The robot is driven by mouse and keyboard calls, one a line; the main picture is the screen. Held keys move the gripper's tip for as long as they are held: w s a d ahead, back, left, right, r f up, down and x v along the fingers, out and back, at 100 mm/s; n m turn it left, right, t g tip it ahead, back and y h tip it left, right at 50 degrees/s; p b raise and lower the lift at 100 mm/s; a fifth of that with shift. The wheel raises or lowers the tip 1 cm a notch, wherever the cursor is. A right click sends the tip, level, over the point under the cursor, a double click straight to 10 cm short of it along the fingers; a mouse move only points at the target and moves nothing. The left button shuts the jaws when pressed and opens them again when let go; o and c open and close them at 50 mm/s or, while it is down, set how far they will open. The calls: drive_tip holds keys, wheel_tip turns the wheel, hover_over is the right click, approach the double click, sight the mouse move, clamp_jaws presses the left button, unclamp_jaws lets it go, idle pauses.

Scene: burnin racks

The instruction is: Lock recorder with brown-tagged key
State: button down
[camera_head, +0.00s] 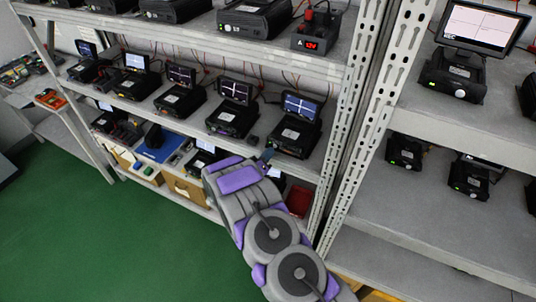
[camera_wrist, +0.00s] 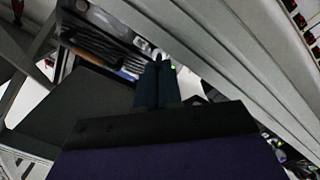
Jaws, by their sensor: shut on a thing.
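My gripper (camera_head: 268,154) is in front of the middle shelf of the left rack, just below a black box unit (camera_head: 293,140) with a lit screen on top. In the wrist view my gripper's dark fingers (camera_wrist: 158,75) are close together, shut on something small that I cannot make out. A small green spot shows beside the fingertips. Neither a brown tag nor a key shape can be told apart in either view. Several similar black units with screens stand along this shelf, and I cannot tell which one is the recorder.
The middle shelf (camera_head: 160,118) has metal edges and an upright post (camera_head: 340,120) to the right of my arm. A blue mat (camera_head: 160,150) and a red bin (camera_head: 298,200) are on the lower shelf. The green floor (camera_head: 110,240) is clear at left.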

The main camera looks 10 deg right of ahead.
drive_tip(key=shift+f, duration=0.15)
drive_tip(key=c, duration=1.7)
unclamp_jaws()
drive_tip(key=shift+a, duration=0.1)
drive_tip(key=shift+o, duration=0.6)
drive_tip(key=shift+a, duration=0.1)
drive_tip(key=b+v, duration=0.2)
drive_tip(key=v, duration=1.5)
drive_tip(key=shift+s, duration=0.15)
drive_tip(key=shift+a, duration=0.15)
